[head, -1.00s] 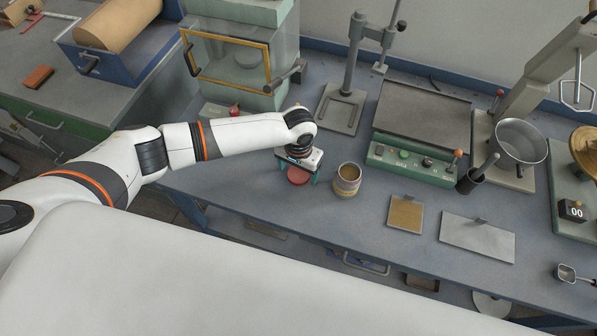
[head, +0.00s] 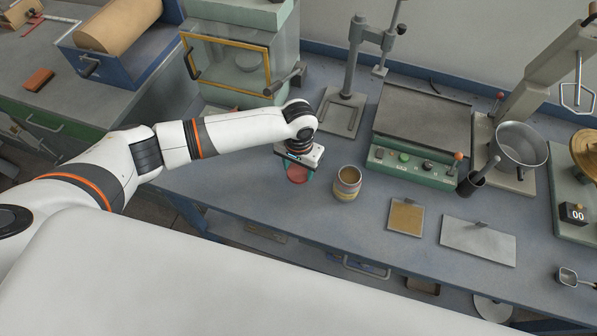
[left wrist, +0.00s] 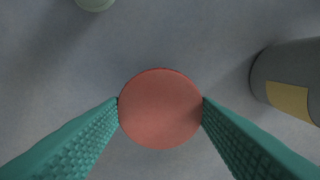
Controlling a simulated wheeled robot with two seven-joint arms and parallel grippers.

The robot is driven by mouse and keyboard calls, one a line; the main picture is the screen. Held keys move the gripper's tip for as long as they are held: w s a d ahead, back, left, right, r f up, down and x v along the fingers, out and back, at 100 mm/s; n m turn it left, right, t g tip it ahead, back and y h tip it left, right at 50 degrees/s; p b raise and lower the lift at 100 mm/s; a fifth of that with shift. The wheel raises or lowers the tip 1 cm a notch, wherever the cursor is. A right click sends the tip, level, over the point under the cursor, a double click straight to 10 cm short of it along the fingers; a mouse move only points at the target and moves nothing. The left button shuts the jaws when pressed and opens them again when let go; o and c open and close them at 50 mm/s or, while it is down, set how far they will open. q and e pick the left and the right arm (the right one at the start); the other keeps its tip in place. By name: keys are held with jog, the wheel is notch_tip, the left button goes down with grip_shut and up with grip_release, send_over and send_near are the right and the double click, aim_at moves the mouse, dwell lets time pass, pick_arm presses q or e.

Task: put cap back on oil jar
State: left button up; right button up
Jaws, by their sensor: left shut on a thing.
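The cap is a round reddish disc (left wrist: 160,108) in the left wrist view, and it also shows under my gripper in the head view (head: 298,174). My left gripper (left wrist: 160,106) has its green fingers shut on the cap, one on each side. In the head view my left gripper (head: 298,172) is just left of the oil jar. The oil jar (head: 347,184) is a greyish jar with a yellowish band, upright and open at the top, on the bench. Part of it shows at the right edge of the left wrist view (left wrist: 290,85). My right gripper is not in view.
A green-fronted hotplate (head: 410,165) stands behind and right of the jar. A tan plate (head: 406,216) and a grey plate (head: 478,240) lie to the right. A glass-fronted cabinet (head: 240,65) and a stand (head: 342,112) are behind. The bench in front of the jar is clear.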

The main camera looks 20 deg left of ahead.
aim_at(299, 171)
pick_arm(q)
notch_tip(299, 171, up, 7)
jog(key=shift+r+b, duration=0.1)
jog(key=shift+b, duration=0.25)
jog(key=s+a+r+n, duration=0.2)
jog(key=s+a+r, duration=0.3)
jog(key=s+r, duration=0.5)
jog(key=shift+a+r+b, duration=0.4)
jog(key=shift+r, duration=0.4)
